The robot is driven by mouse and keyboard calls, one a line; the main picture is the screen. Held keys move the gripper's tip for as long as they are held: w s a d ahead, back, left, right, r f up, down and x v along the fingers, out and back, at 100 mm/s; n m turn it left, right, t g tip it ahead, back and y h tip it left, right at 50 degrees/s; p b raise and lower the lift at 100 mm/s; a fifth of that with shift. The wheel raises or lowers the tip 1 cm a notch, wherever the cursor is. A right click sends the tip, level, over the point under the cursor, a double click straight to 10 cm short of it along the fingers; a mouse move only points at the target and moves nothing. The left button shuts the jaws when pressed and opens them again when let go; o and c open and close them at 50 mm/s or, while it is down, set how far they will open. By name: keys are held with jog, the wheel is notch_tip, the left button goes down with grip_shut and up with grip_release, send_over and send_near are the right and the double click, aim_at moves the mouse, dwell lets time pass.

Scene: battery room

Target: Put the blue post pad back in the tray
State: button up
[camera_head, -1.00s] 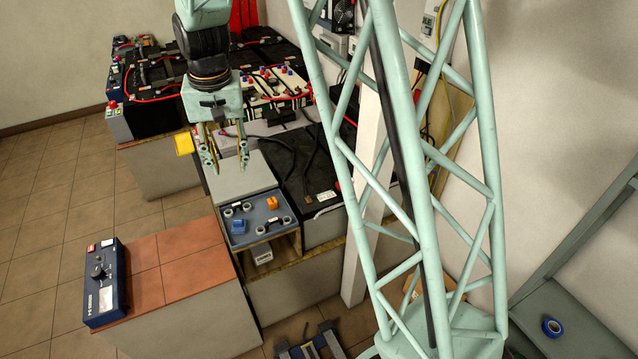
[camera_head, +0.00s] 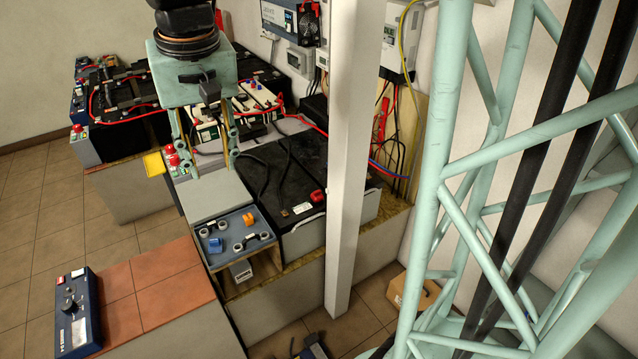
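A small blue block (camera_head: 215,244), which looks like the blue post pad, sits at the front left of a shallow grey-blue tray (camera_head: 232,226). An orange block (camera_head: 248,218) is at the tray's back right. Two dark fittings with light round ends also lie there. My gripper (camera_head: 210,172) points down with its two fingers apart, and I see nothing held between them. It appears behind the tray, near the far edge of a plain grey plate (camera_head: 213,195). Its exact height above the plate is hard to tell.
A black battery (camera_head: 300,175) stands right of the tray, beside a white post (camera_head: 345,150). A blue meter box (camera_head: 72,310) sits on tiles at front left. My lattice column fills the right side.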

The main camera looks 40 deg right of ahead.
jog(key=s+r+n+t, duration=0.1)
jog(key=s+r, duration=0.3)
jog(key=s, duration=0.9)
jog(key=s+r+n, duration=0.2)
jog(key=s+r, duration=0.2)
jog(key=s, duration=1)
jog(key=shift+t, duration=0.4)
